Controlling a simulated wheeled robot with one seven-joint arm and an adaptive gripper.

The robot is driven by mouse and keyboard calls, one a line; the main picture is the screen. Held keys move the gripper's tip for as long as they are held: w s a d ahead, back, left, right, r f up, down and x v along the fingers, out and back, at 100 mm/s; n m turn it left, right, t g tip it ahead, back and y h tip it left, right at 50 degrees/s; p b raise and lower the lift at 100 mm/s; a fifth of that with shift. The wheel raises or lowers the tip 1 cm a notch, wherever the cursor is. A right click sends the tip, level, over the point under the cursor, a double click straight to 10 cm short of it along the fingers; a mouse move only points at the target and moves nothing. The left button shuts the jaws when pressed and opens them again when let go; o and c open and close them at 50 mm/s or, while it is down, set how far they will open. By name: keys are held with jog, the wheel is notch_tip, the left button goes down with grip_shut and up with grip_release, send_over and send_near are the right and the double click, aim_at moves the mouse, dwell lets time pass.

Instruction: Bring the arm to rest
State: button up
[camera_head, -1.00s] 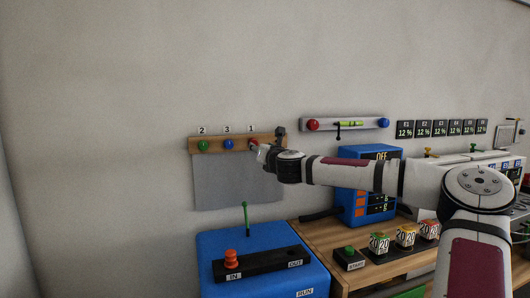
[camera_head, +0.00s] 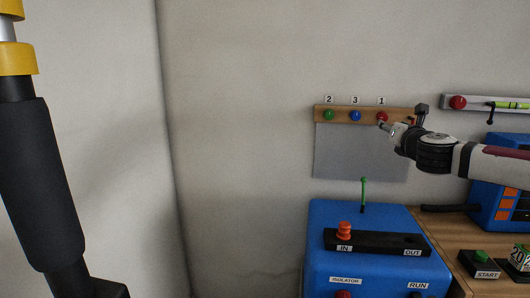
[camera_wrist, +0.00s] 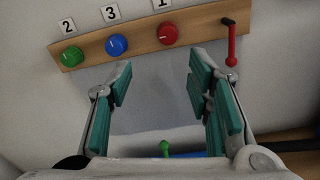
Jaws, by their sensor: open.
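My gripper (camera_head: 387,128) is at the wall rail in the head view, its tip just below and over the red knob (camera_head: 382,116) marked 1. In the wrist view my gripper (camera_wrist: 160,90) is open with teal finger pads spread apart and nothing between them. My arm (camera_head: 480,158) reaches in from the right, roughly level. The wooden rail (camera_wrist: 140,40) carries a green knob (camera_wrist: 72,56), a blue knob (camera_wrist: 116,44) and the red knob (camera_wrist: 167,33). Whether any finger touches the rail I cannot tell.
A red lever (camera_wrist: 231,42) hangs at the rail's right end. Below stands a blue box (camera_head: 335,220) with a green-tipped upright lever (camera_head: 364,192) and an orange-red knob (camera_head: 344,230). A yellow and black post (camera_head: 25,170) stands close at left.

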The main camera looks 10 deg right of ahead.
jog(key=a+f+n+g+y, duration=0.2)
jog(key=a+f+n+y, duration=0.4)
jog(key=a, duration=0.6)
jog(key=a+f+n+g+y, duration=0.15)
jog(key=a+f+n, duration=0.25)
jog(key=a+n, duration=0.65)
jog(key=s+a+f+n+g, duration=0.6)
jog(key=s+a+f+n, duration=0.3)
jog(key=s+a+f, duration=0.1)
jog(key=s+d+r+n+g+h, duration=0.1)
jog(key=s+d+r+n+g, duration=0.2)
jog(key=s+n, duration=1.1)
jog(key=s+d+r+n+g+h, duration=0.2)
jog(key=s+d+r+g, duration=0.1)
jog(key=s, duration=2.3)
notch_tip(320, 180, up, 14)
jog(key=t+p, duration=0.2)
jog(key=p, duration=1.1)
jog(key=shift+w+r+p, duration=0.2)
jog(key=shift+r+p, duration=0.05)
jog(key=shift+p, duration=0.05)
